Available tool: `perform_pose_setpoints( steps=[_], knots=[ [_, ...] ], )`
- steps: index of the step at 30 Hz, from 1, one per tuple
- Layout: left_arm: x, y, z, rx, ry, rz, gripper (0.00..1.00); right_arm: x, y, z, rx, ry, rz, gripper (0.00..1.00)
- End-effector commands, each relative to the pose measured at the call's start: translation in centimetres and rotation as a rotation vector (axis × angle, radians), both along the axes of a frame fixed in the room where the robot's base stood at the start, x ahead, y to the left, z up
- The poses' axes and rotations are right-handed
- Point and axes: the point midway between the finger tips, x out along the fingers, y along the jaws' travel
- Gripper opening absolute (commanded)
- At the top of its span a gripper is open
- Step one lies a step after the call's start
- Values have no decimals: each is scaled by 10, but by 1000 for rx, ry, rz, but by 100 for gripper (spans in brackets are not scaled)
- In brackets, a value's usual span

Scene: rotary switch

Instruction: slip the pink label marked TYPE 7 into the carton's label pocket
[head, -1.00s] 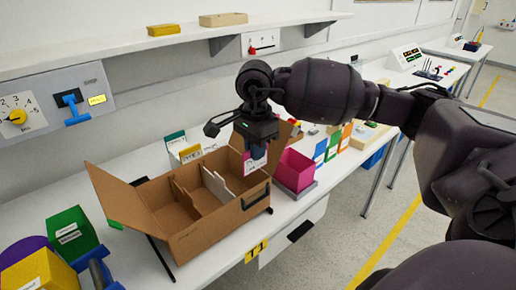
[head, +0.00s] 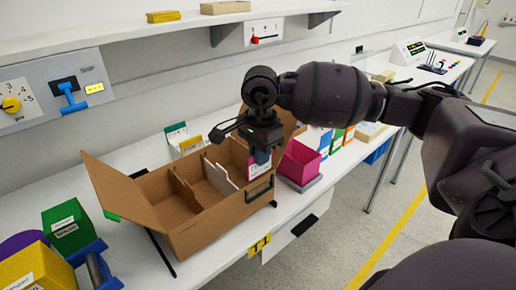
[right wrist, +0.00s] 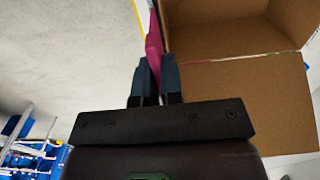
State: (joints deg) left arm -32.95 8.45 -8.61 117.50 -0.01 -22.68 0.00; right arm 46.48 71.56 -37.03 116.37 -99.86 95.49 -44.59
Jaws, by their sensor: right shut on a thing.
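The open brown carton (head: 186,232) stands on the bench with its flaps spread and dividers inside. A dark-framed opening, apparently the label pocket (head: 261,189), is on its right end. My right gripper (head: 259,155) points down just above that end. It is shut on the pink label (head: 255,167), which hangs close above the dark frame; its text is too small to read. In the right wrist view the pink label (right wrist: 154,42) is edge-on between the fingertips (right wrist: 155,75), beside the carton wall (right wrist: 232,100). I cannot tell whether it touches the pocket. My left gripper is out of view.
A magenta bin (head: 298,162) stands close right of the carton. Green (head: 68,226) and yellow (head: 38,272) boxes are at the front left. A card holder (head: 183,140) is behind the carton. A shelf (head: 150,40) runs above. The bench's front edge is close by.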

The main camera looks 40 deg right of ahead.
Motion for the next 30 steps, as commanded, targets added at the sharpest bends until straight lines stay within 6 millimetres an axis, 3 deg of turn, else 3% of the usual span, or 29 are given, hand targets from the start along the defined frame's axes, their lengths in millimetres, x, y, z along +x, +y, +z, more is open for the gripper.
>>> perform_pose_setpoints(
  steps=[7,17,30],
  knots=[
    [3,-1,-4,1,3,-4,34,0,0,-15,-1,1,0,0],
    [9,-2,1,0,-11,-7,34,0,0,-14,-1,-1,0,0],
    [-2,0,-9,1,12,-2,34,0,0,-15,0,0,0,0]
  ],
)
